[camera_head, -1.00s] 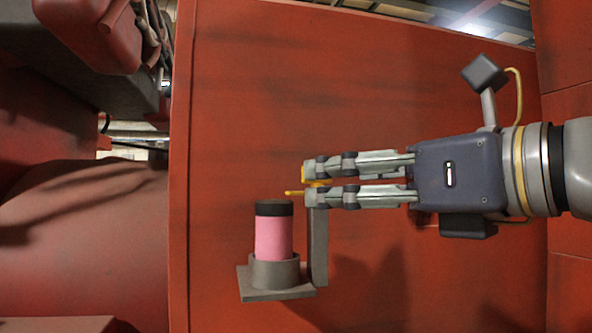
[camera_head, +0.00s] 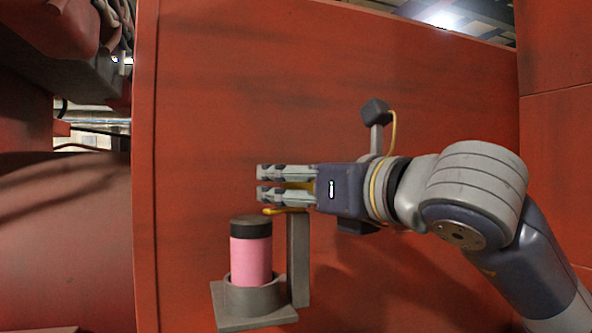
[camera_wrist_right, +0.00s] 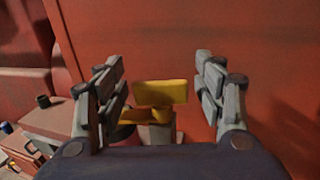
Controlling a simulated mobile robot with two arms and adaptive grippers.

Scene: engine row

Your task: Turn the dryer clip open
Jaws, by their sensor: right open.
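The dryer is a pink cylinder (camera_head: 251,258) with a black cap, upright in a grey holder (camera_head: 240,318) on the red wall. The yellow clip (camera_head: 285,210) sits at the top of the grey upright post, its thin arm pointing left towards the cap. In the right wrist view the clip's flat yellow tab (camera_wrist_right: 160,92) stands between the fingers, with a gap on each side. My right gripper (camera_head: 259,182) is open around the tab, above and right of the cap. Its fingers partly hide the clip in the head view. My left gripper is out of view.
Another red wall stands at the far right (camera_head: 555,130).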

